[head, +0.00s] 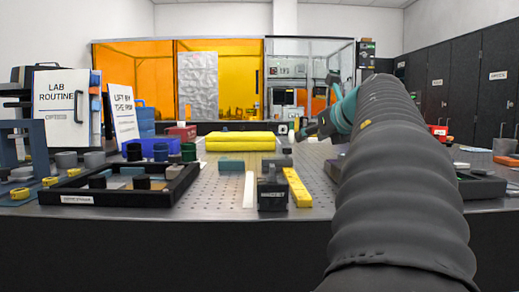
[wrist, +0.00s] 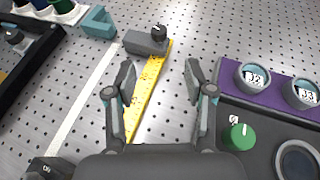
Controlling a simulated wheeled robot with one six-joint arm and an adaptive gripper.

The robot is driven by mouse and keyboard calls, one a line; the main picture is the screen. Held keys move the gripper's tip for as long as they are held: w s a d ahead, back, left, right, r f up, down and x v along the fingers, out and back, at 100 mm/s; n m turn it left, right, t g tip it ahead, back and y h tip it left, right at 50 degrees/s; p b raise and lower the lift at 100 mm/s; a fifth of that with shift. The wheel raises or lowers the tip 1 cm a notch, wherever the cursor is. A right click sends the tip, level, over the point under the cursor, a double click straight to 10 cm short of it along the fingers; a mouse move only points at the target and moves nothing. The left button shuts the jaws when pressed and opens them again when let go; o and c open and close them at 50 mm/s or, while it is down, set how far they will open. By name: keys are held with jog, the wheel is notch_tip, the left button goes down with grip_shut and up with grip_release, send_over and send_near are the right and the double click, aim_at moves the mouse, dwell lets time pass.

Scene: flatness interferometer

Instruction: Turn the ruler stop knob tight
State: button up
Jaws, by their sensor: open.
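The ruler stop is a grey block (wrist: 147,43) lying across the far end of a yellow ruler (wrist: 148,92) in the wrist view. A small dark knob (wrist: 159,32) with a pale mark stands on the block. In the head view the stop (head: 277,161) sits behind the yellow ruler (head: 297,188). My gripper (wrist: 160,77) is open and empty, its two fingers on either side of the ruler in the picture, short of the knob and apart from it. In the head view my gripper (head: 318,130) is above the table, right of the stop.
A purple panel (wrist: 228,88) with dials and a green knob (wrist: 240,137) lie right of my gripper. A white strip (wrist: 84,103) runs left of the ruler. A teal block (wrist: 99,22) and a black tray (wrist: 37,62) are further left.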

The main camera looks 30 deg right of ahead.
aim_at(289, 149)
jog(key=x, duration=1.3)
jog(key=shift+a, duration=0.1)
grip_shut()
jog(key=shift+r, duration=0.15)
